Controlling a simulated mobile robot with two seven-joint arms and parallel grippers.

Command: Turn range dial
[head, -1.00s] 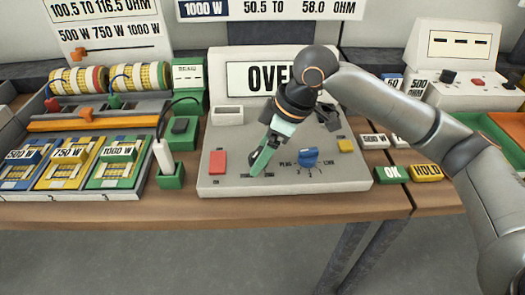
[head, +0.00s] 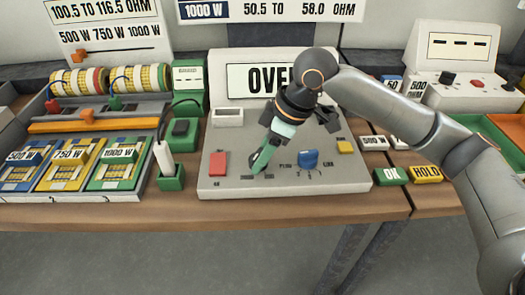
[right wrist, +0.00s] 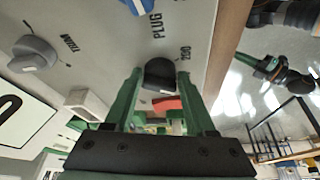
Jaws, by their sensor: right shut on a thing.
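The range dial is a dark knob (right wrist: 160,75), seen in the right wrist view between the two green fingers of my right gripper, beside the printed 200. My right gripper (head: 259,164) reaches down to the front of the grey tester (head: 214,187) and is shut on the dial. In the head view the fingers and hand hide most of the dial. The tester's screen (head: 250,80) is partly covered by my arm, with "OVE" readable. A dark, green-tipped hand (right wrist: 268,66), probably my left gripper, shows in the right wrist view; its jaws are unclear.
A blue knob (head: 308,158) sits just right of my fingers. A red button (head: 217,163) is to their left and a yellow button (head: 345,146) farther right. A green holder (head: 171,179) stands left of the tester. OK (head: 391,175) and HOLD (head: 427,173) blocks lie to the right.

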